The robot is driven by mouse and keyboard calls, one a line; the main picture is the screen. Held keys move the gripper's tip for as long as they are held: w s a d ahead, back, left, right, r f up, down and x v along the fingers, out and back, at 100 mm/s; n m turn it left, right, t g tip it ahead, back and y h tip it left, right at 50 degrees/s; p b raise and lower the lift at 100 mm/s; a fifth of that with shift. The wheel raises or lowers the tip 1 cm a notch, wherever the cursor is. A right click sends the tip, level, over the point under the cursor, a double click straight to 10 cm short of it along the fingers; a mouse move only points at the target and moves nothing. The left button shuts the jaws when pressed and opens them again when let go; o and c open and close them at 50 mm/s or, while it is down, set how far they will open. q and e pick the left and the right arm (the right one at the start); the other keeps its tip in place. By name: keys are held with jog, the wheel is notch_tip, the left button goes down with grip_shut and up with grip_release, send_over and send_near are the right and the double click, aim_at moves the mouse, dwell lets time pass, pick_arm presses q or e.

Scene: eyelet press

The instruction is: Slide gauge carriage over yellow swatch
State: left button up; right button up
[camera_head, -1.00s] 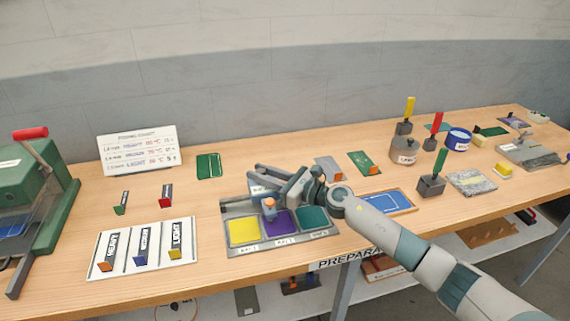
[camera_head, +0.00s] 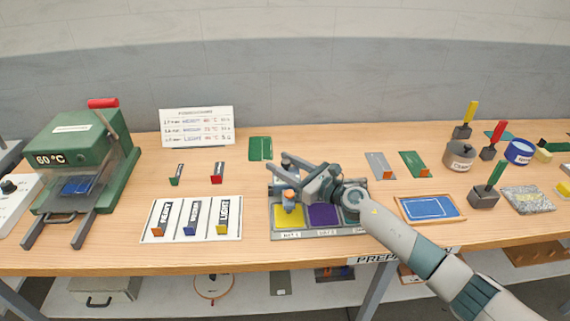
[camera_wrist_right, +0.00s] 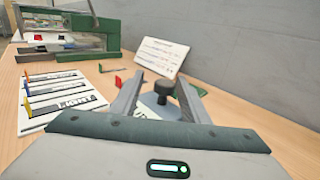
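The swatch tray (camera_head: 342,232) holds a yellow swatch (camera_head: 289,221), a purple swatch (camera_head: 323,216) and a teal swatch that is mostly hidden by my right arm. My left gripper is out of view.
A card with three labelled tools (camera_head: 192,236) lies left of the tray. A green press (camera_head: 80,160) stands at far left. A blue framed panel (camera_head: 430,208) lies right of the tray. Two small flags (camera_head: 217,174) and a standing chart (camera_head: 197,127) are behind.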

jog(key=shift+d, duration=0.1)
jog(key=shift+s+d, duration=0.3)
jog(key=shift+d, duration=0.15)
jog(key=b+v, duration=0.3)
jog(key=v, duration=1.1)
jog(key=shift+s+f, duration=0.15)
jog(key=shift+v, duration=0.9)
jog(key=shift+s, duration=0.1)
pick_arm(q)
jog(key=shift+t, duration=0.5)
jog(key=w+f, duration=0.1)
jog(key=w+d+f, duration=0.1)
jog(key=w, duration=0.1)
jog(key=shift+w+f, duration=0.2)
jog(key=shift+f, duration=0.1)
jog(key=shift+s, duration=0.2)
